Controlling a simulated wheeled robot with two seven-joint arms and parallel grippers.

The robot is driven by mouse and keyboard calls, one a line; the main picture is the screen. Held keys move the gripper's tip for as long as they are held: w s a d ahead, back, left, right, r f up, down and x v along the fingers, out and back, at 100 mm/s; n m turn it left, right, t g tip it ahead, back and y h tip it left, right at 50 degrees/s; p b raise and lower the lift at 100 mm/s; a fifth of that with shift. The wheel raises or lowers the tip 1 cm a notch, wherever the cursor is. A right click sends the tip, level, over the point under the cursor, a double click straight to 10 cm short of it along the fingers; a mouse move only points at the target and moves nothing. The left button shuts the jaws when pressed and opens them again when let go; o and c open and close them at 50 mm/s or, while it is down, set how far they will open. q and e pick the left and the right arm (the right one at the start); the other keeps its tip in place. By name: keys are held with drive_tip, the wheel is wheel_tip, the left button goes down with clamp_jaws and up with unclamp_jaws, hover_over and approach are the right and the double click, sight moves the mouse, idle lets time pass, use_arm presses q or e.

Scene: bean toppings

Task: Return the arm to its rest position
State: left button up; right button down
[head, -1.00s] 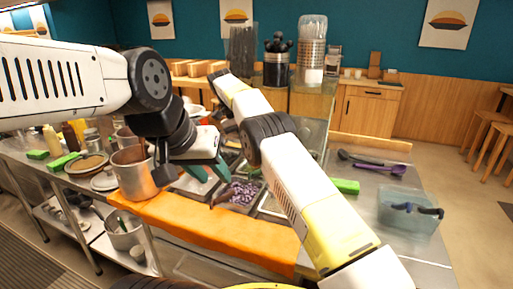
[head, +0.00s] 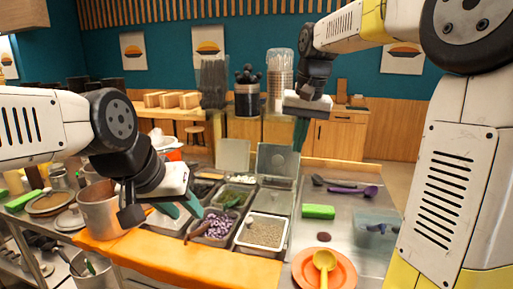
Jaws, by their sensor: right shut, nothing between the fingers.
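My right arm (head: 450,200) comes in from the right, rises and reaches over to the left. My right gripper (head: 300,147) hangs from it, pointing down, high above the back of the counter. Its teal fingers are together and hold nothing. My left arm (head: 45,128) comes in from the left. My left gripper (head: 186,213) is low, between the metal pot and the topping trays. Its two teal fingers are apart, and I see nothing between them.
A metal pot (head: 98,212) stands beside my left gripper. Trays of purple pieces (head: 214,228) and beans (head: 264,232) sit in the counter. A yellow ladle (head: 325,262) lies on an orange plate (head: 346,270). A green block (head: 318,212) and a bin (head: 370,240) are at right.

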drive_tip(key=s+d+f+t, duration=0.1)
drive_tip(key=s+f+t, duration=0.1)
drive_tip(key=s, duration=0.8)
drive_tip(key=s+d+f+n+t+y, duration=0.1)
drive_tip(key=s+d+f+t, duration=0.1)
drive_tip(key=s+f, duration=0.3)
drive_tip(key=s, duration=0.4)
drive_tip(key=shift+s+d, duration=0.2)
drive_tip(key=shift+s, duration=0.2)
